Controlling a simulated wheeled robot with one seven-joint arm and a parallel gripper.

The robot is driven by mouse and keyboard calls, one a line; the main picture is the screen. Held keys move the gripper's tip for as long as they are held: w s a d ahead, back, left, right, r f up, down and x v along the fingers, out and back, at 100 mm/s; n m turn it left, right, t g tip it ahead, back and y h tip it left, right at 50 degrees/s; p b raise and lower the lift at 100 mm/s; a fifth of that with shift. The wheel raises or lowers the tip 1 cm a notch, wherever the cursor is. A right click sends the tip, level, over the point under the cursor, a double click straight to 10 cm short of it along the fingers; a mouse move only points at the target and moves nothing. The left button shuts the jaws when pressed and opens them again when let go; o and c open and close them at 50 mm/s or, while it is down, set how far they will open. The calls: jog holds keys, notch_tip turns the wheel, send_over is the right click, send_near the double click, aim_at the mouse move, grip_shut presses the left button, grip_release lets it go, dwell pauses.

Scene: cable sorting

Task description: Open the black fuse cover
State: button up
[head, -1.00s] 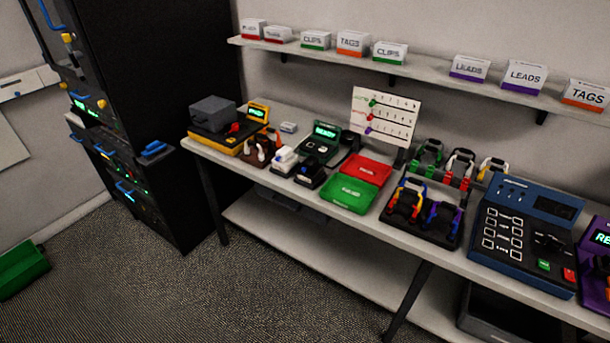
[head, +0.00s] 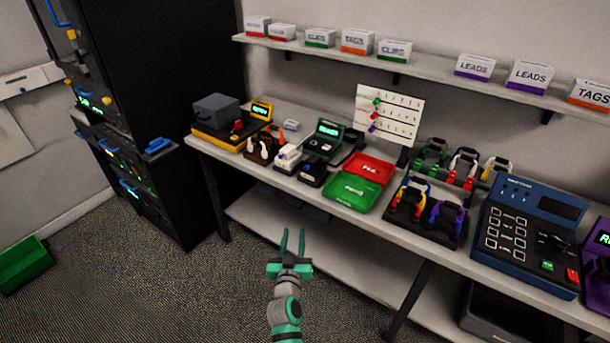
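A small black block-like unit (head: 313,172), which looks like the black fuse cover, sits near the front edge of the bench, just right of a similar white unit (head: 287,157). It is too small to tell whether its lid is up or down. My gripper (head: 292,240) is in front of the bench, over the floor and below the tabletop in the picture. Its two green fingers point up and stand apart with nothing between them. It is well short of the black unit and touches nothing.
Red (head: 370,168) and green (head: 353,193) trays lie right of the black unit. A dark green device (head: 325,138) stands behind it. A brown holder (head: 262,149) and a yellow-based tester (head: 222,140) stand to the left. A shelf (head: 420,73) with labelled boxes runs above.

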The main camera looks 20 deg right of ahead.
aim_at(307, 168)
jog(key=w+d+r, duration=0.3)
jog(key=w, duration=0.3)
jog(key=w+d+r+m+h, duration=0.1)
jog(key=w+d+r, duration=0.2)
jog(key=w, duration=0.3)
jog(key=w+d+r+m+h, duration=0.1)
jog(key=w+d+r, duration=0.2)
jog(key=w, duration=0.2)
jog(key=shift+w+d+r+g, duration=0.3)
jog(key=shift+w+d, duration=0.3)
jog(key=shift+w, duration=0.45)
grip_shut()
